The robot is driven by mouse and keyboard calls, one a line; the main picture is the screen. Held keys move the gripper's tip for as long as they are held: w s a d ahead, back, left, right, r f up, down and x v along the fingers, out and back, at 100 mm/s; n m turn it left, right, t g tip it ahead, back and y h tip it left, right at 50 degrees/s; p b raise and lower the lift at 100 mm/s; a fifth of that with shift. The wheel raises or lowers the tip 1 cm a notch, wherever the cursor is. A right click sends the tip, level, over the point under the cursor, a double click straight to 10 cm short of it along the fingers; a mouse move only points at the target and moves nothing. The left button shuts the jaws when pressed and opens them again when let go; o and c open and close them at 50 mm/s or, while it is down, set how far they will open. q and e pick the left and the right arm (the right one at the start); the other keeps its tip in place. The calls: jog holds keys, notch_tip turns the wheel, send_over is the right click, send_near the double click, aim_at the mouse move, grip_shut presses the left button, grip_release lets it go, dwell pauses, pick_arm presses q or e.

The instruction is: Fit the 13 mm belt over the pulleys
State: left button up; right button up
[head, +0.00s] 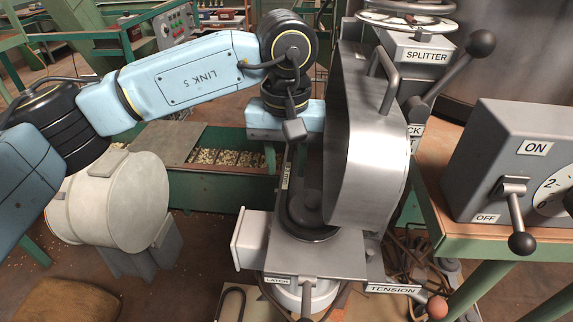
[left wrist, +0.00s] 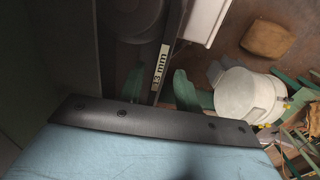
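The 13 mm belt (head: 286,172) is a thin dark band with a white label, standing nearly upright beside the open steel guard (head: 365,150). Its lower end runs down to a dark round pulley (head: 312,228) on the machine's plate. The label on the belt (left wrist: 161,62) reads "13 mm" in the left wrist view. My left gripper (head: 294,129) is at the top of the belt. Whether its fingers are closed on the belt is not clear. The upper pulley is mostly hidden behind the guard. My right gripper is in neither view.
The TENSION lever (head: 400,289) with a red-brown knob is at the lower right. The LATCH plate (head: 278,281) is at the front. A control box (head: 515,150) with ON and OFF stands on the right bench. A pale drum (head: 105,205) stands at the left.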

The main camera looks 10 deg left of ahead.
pick_arm(q)
notch_tip(320, 180, up, 12)
jog(key=shift+r+b, duration=0.15)
jog(key=shift+b, duration=0.3)
